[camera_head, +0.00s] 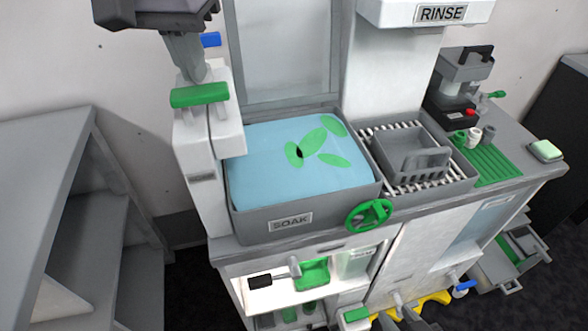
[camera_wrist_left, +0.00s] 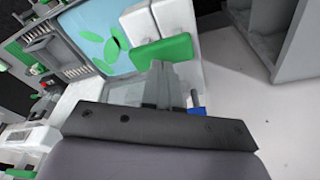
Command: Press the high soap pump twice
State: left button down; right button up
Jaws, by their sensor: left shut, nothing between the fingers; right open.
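The high soap pump is a tall white dispenser (camera_head: 200,150) at the left of the sink, with a green press bar (camera_head: 200,95) near its top. In the left wrist view, the green bar (camera_wrist_left: 163,50) lies just ahead of my fingers. My left gripper (camera_head: 192,78) is shut and empty, pointing down right at the green bar; I cannot tell whether it touches. Its fingers also show in the left wrist view (camera_wrist_left: 163,68). My right gripper (camera_head: 402,306) is partly in view at the bottom edge, low in front of the cabinet, open.
A basin marked SOAK (camera_head: 265,150) holds blue liquid with green leaf shapes. A rack with a grey basket (camera_head: 405,155) stands to its right. A green valve wheel (camera_head: 369,215) juts out in front. A grey shelf unit (camera_head: 60,150) stands at the left. A lower green block (camera_head: 356,314) is near the bottom.

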pick_arm(q)
notch_tip(320, 180, up, 6)
jog(key=shift+p, duration=0.3)
dwell(0.5)
dwell(0.4)
